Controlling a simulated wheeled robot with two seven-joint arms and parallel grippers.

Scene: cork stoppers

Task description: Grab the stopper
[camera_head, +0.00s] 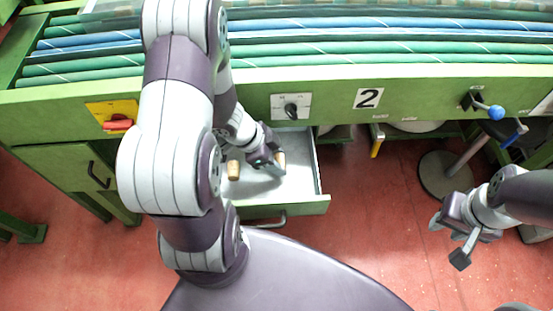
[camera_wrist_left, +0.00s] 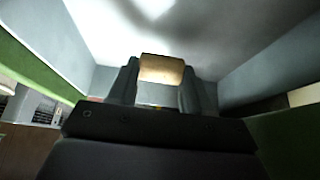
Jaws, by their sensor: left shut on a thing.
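A tan cork stopper (camera_wrist_left: 161,69) is between the two fingers of my left gripper (camera_wrist_left: 160,85) in the left wrist view. In the head view this stopper (camera_head: 281,158) shows at the tip of my left gripper (camera_head: 275,166), inside the open drawer (camera_head: 312,185). A second cork stopper (camera_head: 233,170) stands in the drawer to the left of my left gripper, partly beside my arm. My left gripper is shut on the first stopper. My right gripper (camera_head: 447,240) is open and empty over the floor at the right, away from the drawer.
The drawer's walls stand close around my left gripper. Above it is a green workbench (camera_head: 235,97) with a red switch (camera_head: 118,123), a black knob (camera_head: 291,110) and a blue-knobbed lever (camera_head: 495,112). A round metal base (camera_head: 440,180) stands on the floor to the right. Red floor between is clear.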

